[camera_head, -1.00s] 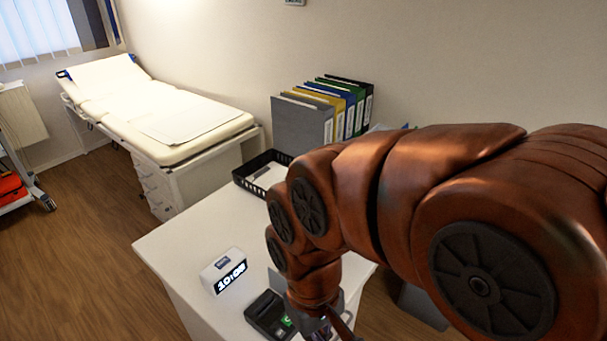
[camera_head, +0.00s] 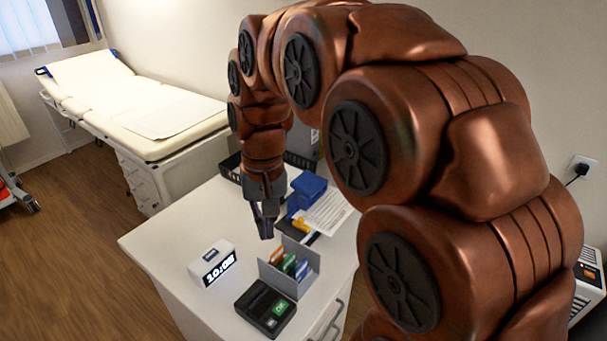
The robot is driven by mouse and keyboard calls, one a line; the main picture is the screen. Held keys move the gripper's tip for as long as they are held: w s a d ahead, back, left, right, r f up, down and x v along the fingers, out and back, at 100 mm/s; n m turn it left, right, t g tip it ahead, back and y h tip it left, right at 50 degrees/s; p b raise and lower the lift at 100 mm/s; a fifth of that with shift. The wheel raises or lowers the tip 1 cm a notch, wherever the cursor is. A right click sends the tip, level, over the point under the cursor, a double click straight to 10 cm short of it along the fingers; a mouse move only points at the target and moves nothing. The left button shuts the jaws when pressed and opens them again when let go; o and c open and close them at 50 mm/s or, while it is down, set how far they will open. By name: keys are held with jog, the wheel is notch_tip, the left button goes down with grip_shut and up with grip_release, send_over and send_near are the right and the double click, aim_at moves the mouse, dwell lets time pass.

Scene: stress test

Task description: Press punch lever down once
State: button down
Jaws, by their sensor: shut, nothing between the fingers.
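A blue device that looks like the punch (camera_head: 308,187) stands on the white desk (camera_head: 165,245), right of my gripper and beside a printed sheet. Its raised upper part looks like the lever; my arm passes close to it in the picture. My gripper (camera_head: 266,228) points down over the desk, left of the blue device and apart from it in the picture. Its fingers look closed and hold nothing. How high the fingertips are above the desk is hard to tell.
A grey card holder (camera_head: 289,266) stands just below my gripper in the picture. A card terminal (camera_head: 266,307), a digital clock (camera_head: 212,262), a printed sheet (camera_head: 329,213) and a yellow-and-black item (camera_head: 301,228) are also on the desk. My arm hides the desk's back.

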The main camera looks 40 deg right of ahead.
jog(key=w+d+r+m+t+b, duration=0.1)
jog(key=w+d+m, duration=0.35)
jog(key=w, duration=0.75)
jog(key=m+t+b, duration=0.2)
jog(key=m+b, duration=0.2)
jog(key=m, duration=0.2)
send_over(302, 177)
jog(key=s+d, duration=0.1)
jog(key=s, duration=0.3)
jog(key=x, duration=0.3)
jog(key=d+x, duration=0.1)
jog(key=x, duration=0.1)
jog(key=shift+s+a+f, duration=0.1)
jog(key=shift+s+f, duration=0.25)
jog(key=shift+f, duration=0.1)
jog(key=shift+f, duration=0.15)
jog(key=shift+w+p+x, duration=0.2)
jog(key=shift+p+x, duration=1.5)
jog(key=shift+x, duration=5.15)
jog(key=shift+w+n, duration=0.15)
jog(key=shift+n, duration=0.1)
